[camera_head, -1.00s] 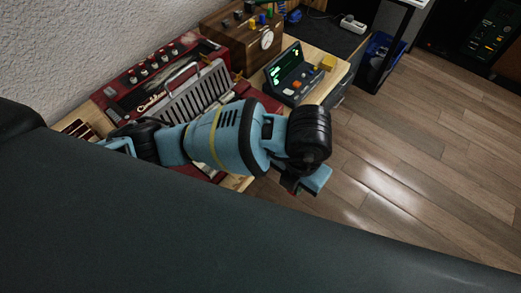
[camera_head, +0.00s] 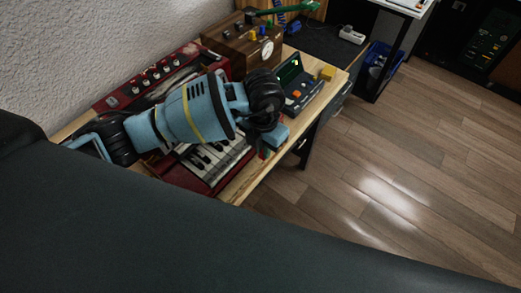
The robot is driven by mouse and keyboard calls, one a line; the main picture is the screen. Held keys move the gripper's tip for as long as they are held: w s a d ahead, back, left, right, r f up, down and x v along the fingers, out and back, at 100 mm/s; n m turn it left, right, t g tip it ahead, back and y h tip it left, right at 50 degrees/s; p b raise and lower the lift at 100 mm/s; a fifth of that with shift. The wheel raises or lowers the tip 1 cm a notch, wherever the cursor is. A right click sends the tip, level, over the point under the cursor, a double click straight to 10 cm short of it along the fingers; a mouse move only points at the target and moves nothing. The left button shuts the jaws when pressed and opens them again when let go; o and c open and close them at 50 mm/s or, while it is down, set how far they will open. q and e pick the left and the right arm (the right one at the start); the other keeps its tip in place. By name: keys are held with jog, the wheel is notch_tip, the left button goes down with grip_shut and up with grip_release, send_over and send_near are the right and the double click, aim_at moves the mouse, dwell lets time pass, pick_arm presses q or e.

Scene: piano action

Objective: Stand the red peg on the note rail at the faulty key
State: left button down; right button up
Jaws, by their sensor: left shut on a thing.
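My left gripper (camera_head: 272,141) is near the desk's front edge, just right of the keyboard's right end. Its fingers are mostly hidden by my wrist; it is shut on a small red thing (camera_head: 265,154), which looks like the red peg. Whether it touches the desk, I cannot tell. The red keyboard instrument (camera_head: 213,183) lies on the desk with white and black keys (camera_head: 212,162) showing below my left arm. My arm covers its middle, and I cannot make out the note rail or the faulty key. My right gripper is not in view.
A wooden box with knobs and a dial (camera_head: 243,45) stands behind the keyboard. The wood floor beyond is clear.

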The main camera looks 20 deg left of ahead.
pick_arm(q)
jog(key=shift+w+a, duration=0.25)
jog(key=shift+a, duration=0.05)
jog(key=shift+w+a+f, duration=0.2)
jog(key=shift+f, duration=0.05)
notch_tip(320, 180, down, 3)
jog(key=shift+r, duration=0.15)
jog(key=shift+f, duration=0.2)
jog(key=shift+f, duration=0.15)
jog(key=c, duration=1.7)
grip_release()
